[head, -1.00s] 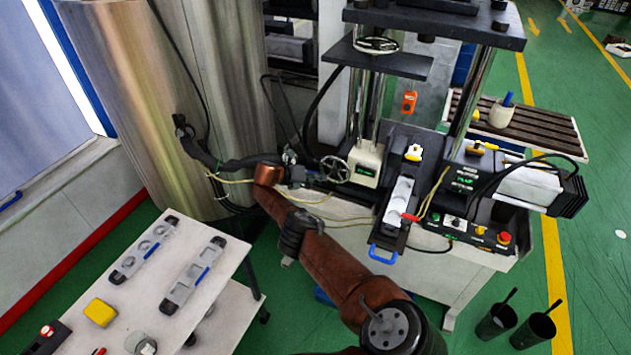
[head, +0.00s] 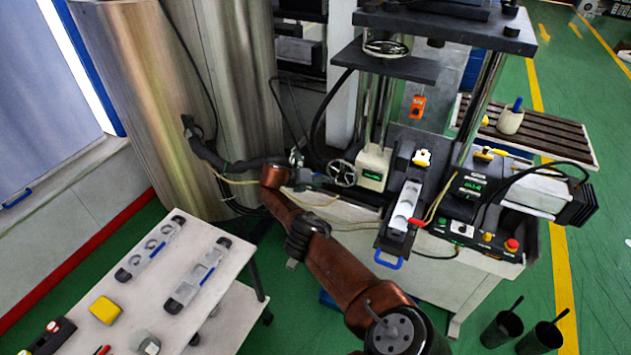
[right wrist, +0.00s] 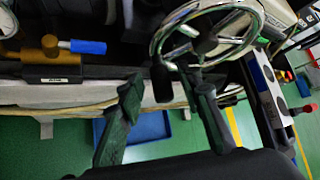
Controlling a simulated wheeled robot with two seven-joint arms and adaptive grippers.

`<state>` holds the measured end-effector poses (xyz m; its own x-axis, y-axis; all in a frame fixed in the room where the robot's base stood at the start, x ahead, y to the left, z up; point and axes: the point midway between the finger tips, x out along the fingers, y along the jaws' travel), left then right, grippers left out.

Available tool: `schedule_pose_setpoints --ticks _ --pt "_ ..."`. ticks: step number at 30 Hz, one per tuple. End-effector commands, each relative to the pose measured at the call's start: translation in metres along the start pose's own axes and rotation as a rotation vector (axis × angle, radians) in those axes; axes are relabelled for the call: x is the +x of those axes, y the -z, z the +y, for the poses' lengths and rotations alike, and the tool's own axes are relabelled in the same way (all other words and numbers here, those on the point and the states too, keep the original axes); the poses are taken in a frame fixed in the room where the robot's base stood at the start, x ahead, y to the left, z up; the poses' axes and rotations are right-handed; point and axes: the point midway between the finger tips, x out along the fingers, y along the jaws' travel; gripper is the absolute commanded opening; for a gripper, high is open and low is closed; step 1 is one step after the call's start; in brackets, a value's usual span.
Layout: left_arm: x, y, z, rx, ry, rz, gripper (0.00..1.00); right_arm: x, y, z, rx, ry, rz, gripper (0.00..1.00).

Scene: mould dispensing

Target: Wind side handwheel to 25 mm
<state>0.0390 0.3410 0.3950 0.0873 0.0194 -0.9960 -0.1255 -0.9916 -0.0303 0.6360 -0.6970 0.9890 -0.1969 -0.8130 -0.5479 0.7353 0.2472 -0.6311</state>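The side handwheel (head: 341,172) is a small spoked metal wheel on the left side of the press, beside a pale housing with a green display (head: 373,177) too small to read. My right gripper (head: 317,180) is just left of the wheel. In the right wrist view the chrome wheel (right wrist: 247,42) fills the top, with a dark handle knob (right wrist: 162,84) hanging from its rim. The right gripper's two fingers (right wrist: 164,92) are spread, with the knob between their tips; contact cannot be told. My left gripper is not in view.
A second handwheel (head: 387,48) lies flat higher on the press. A mould tray (head: 403,207) with a blue handle is on the bench. A control box with a red button (head: 511,245) stands right. A white table (head: 140,290) with moulds is at lower left.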

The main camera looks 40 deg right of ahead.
Motion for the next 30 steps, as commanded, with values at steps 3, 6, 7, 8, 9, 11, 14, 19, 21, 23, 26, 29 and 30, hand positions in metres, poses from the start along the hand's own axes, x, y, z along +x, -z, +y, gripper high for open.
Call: schedule_pose_setpoints --ticks 3,6,7,8,9,11,14,19,21,23,26,29,30 --pt "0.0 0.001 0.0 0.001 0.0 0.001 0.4 -0.006 0.002 0.005 -0.007 -0.008 0.0 0.33" --pt "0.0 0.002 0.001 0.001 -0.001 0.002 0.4 -0.013 0.003 0.007 -0.011 -0.011 0.0 0.33" --pt "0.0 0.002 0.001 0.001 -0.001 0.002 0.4 -0.015 0.003 0.007 -0.011 -0.011 0.0 0.33" --pt "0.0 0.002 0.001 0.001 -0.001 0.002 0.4 -0.017 0.003 0.007 -0.011 -0.011 0.0 0.33" --pt "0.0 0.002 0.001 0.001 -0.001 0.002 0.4 -0.019 0.003 0.006 -0.009 -0.01 0.0 0.33" --pt "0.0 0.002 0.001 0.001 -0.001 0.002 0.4 -0.023 0.002 0.005 -0.006 -0.009 -0.001 0.33" --pt "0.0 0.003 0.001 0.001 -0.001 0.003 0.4 -0.026 0.001 -0.001 0.005 -0.002 0.003 0.33" --pt "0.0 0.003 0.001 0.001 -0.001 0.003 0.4 -0.066 -0.001 0.0 0.005 -0.002 -0.002 0.33" --pt "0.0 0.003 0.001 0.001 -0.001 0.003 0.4 -0.08 -0.001 -0.001 0.005 -0.001 -0.001 0.33" --pt "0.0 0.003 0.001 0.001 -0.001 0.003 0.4 -0.09 -0.001 -0.001 0.005 0.0 -0.001 0.33" --pt "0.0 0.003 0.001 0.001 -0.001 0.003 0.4 -0.103 -0.001 -0.001 0.004 0.001 0.0 0.33" --pt "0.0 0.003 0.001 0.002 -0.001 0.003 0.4 -0.112 0.0 -0.001 0.003 0.001 0.001 0.33" --pt "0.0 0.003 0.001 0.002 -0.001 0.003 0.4 -0.114 0.0 -0.001 0.003 0.002 0.002 0.33"
